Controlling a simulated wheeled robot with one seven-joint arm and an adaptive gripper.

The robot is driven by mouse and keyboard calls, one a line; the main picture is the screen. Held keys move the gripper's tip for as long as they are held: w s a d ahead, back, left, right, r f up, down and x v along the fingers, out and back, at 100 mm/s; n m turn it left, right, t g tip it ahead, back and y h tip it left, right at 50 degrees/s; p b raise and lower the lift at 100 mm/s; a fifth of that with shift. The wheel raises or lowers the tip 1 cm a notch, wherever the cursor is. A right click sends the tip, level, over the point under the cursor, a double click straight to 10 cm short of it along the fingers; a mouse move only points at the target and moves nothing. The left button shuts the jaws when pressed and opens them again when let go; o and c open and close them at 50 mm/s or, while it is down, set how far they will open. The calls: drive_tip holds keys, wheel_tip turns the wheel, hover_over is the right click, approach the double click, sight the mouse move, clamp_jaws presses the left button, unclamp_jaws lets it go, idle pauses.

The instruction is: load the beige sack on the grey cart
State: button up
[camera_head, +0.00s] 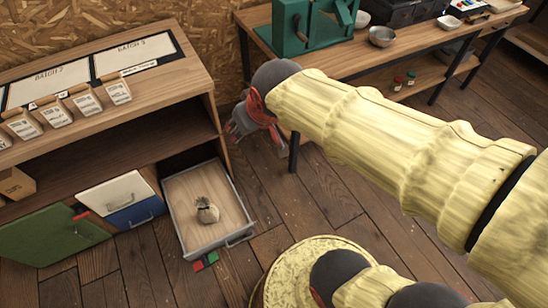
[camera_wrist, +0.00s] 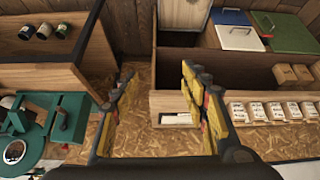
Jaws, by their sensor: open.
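A small beige sack (camera_head: 207,211), tied at the neck with a dark label, stands in an open grey-walled drawer (camera_head: 236,239) at the lower left of the head view. My gripper (camera_head: 243,120) is above and to the right of the drawer, well apart from the sack. The wrist view shows its two fingers spread with nothing between them (camera_wrist: 157,72). Part of the open drawer (camera_wrist: 185,14) shows at the top of the wrist view, without the sack in sight. I cannot make out a grey cart in either view.
A wooden cabinet (camera_head: 150,124) carries several labelled bags (camera_head: 86,104) and batch mats. Blue and green fronts (camera_head: 52,238) are beside the drawer. A workbench (camera_head: 345,62) with a green machine (camera_head: 308,28) stands behind my arm. A red and green item (camera_head: 205,261) lies by the drawer.

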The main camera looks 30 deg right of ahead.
drive_tip(key=s+g, duration=0.1)
drive_tip(key=s, duration=1)
drive_tip(key=shift+s+d+r, duration=0.25)
drive_tip(key=shift+s, duration=0.15)
drive_tip(key=shift+r+p, duration=1.4)
drive_tip(key=shift+r, duration=0.05)
